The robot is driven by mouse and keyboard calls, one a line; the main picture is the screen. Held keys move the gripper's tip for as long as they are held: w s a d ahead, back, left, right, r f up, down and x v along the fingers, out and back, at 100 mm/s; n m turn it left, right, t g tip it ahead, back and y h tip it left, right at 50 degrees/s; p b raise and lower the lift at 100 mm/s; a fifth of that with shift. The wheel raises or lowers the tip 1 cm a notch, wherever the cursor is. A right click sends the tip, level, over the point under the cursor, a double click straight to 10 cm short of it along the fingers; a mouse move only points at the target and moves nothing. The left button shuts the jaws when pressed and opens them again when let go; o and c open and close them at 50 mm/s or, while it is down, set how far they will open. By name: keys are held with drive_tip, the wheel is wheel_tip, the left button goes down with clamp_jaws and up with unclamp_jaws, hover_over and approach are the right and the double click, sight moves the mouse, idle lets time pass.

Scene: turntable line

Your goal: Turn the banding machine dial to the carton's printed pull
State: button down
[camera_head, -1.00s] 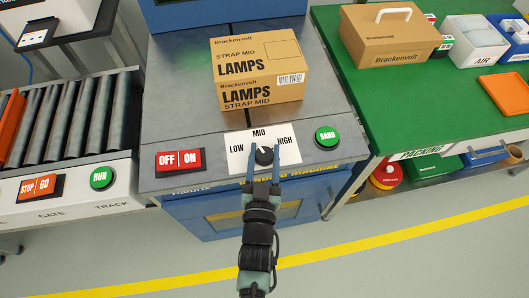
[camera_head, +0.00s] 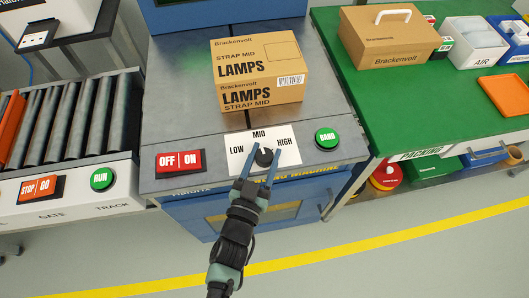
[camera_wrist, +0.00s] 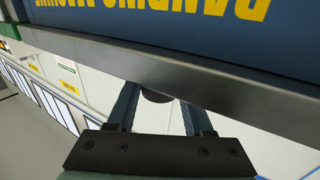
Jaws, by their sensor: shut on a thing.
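The dial (camera_head: 264,157) is a dark round knob on a white plate (camera_head: 236,160) marked LOW, MID and HIGH, on the front of the banding machine (camera_head: 190,125). My gripper (camera_head: 261,163) is shut on the dial, one finger on each side of it. The wrist view shows part of the dark knob (camera_wrist: 155,95) between the two fingers. The fingers hide much of the dial, and I cannot tell which mark its pointer faces. The cardboard carton (camera_head: 258,75) stands on the machine top behind the dial and reads LAMPS and STRAP MID.
A red OFF/ON switch (camera_head: 180,161) lies left of the plate and a green BAND button (camera_head: 327,137) right of it. A roller track (camera_head: 70,120) with STOP/GO (camera_head: 40,188) and RUN (camera_head: 102,179) controls is at left. A green packing bench (camera_head: 400,105) is at right.

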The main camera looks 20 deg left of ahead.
drive_tip(key=shift+f+m+h, duration=0.2)
drive_tip(key=shift+m+h, duration=0.6)
drive_tip(key=shift+h, duration=0.3)
drive_tip(key=c, duration=0.7)
unclamp_jaws()
drive_tip(key=o, duration=0.4)
drive_tip(key=shift+r, duration=0.15)
drive_tip(key=shift+s, duration=0.1)
drive_tip(key=s, duration=1.2)
drive_tip(key=shift+s+a+p, duration=0.2)
drive_tip(key=shift+s+p, duration=0.2)
